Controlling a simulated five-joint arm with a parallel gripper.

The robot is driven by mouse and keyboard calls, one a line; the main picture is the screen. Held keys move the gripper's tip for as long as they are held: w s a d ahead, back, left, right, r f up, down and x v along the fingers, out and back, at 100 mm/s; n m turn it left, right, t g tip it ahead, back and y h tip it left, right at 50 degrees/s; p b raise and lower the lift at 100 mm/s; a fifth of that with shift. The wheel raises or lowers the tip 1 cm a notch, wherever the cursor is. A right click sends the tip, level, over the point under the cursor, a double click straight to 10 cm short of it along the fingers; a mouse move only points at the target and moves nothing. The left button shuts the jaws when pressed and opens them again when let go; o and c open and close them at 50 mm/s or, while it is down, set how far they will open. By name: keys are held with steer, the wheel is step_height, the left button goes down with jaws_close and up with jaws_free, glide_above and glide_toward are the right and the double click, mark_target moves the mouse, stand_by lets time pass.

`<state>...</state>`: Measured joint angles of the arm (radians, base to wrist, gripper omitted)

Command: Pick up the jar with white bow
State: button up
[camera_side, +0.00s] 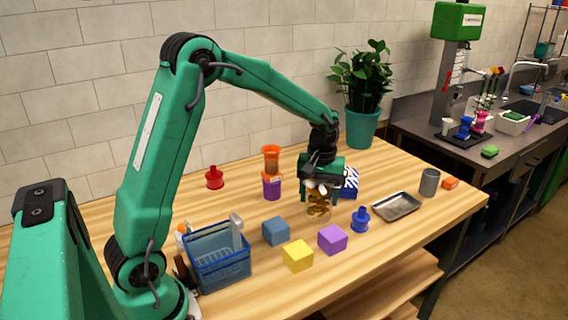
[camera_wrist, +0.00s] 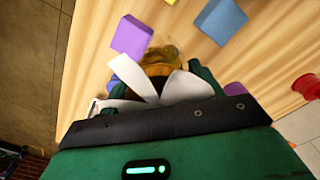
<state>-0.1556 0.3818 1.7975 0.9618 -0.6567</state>
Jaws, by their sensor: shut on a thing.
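The jar with white bow (camera_side: 319,207) stands upright at the middle of the wooden table, with amber contents behind clear walls. My gripper (camera_side: 320,186) is over it from above, with its fingers on either side of the jar's upper part, shut on it. In the wrist view the white bow (camera_wrist: 160,88) spreads in front of the amber jar (camera_wrist: 160,62), between the green fingers. The jar's base looks at or very near the table; I cannot tell whether it touches. The bow is partly hidden by my gripper in the side view.
A purple cube (camera_side: 332,239), yellow cube (camera_side: 298,256), blue-grey cube (camera_side: 276,231) and blue spool-like piece (camera_side: 361,219) are in front. A blue-and-white striped box (camera_side: 349,182) is close behind. A metal tray (camera_side: 396,206) is at right, a blue basket (camera_side: 219,257) at left.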

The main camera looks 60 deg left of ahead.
steer(key=s+d+r, duration=0.1)
steer(key=d+r, duration=0.2)
steer(key=d, duration=0.2)
steer(key=shift+s+d+r, duration=0.15)
steer(key=shift+s, duration=0.05)
stand_by(0.5)
